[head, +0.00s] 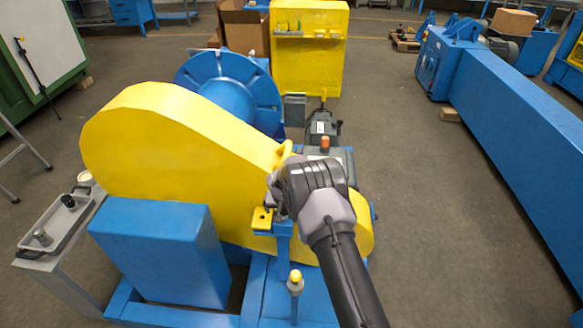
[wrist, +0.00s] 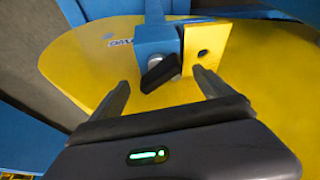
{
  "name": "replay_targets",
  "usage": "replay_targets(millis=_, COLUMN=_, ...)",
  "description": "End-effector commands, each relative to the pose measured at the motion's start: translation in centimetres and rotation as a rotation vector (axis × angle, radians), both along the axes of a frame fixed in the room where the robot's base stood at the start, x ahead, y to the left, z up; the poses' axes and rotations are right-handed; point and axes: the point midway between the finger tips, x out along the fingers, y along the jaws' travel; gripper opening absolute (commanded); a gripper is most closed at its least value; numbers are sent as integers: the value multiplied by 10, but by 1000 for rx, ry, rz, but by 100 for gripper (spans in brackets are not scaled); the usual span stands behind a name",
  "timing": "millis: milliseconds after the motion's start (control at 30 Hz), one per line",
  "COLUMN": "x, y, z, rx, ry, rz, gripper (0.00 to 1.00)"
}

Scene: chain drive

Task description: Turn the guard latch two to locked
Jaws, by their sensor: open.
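The yellow chain guard (head: 165,135) stands upright on a blue frame and fills much of the wrist view (wrist: 85,70). In the wrist view a guard latch has a black handle (wrist: 160,74) on a blue bracket (wrist: 156,38), set at a slant. A yellow tab with a hole (wrist: 203,52) sits right beside the bracket. My gripper (wrist: 165,88) is open, with one finger on each side of the handle and no visible contact. In the head view my gripper (head: 270,190) is close above the yellow tab (head: 263,216) and hides the handle. No label shows which latch is two.
A blue post with a yellow top (head: 295,280) stands in front of the guard. A grey tray (head: 60,220) with small parts is on a stand at left. A motor (head: 322,128) is behind my gripper. Open floor (head: 420,200) lies at right, before a long blue beam (head: 520,115).

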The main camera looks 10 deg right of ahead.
Motion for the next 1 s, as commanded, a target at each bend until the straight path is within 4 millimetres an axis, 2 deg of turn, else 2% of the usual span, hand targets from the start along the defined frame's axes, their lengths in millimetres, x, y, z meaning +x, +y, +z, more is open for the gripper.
replay_targets(millis=67, x=1, y=2, z=-5, rx=-1, ry=-2, rz=-99, gripper=91)
replay_targets(millis=200, x=-13, y=5, z=41, rx=1, ry=-1, rz=-122, gripper=91)
replay_targets(millis=700, x=-65, y=22, z=170, rx=2, ry=-3, rz=-123, gripper=91)
replay_targets(millis=1000, x=-94, y=12, z=245, rx=22, ry=-19, rz=-153, gripper=91)
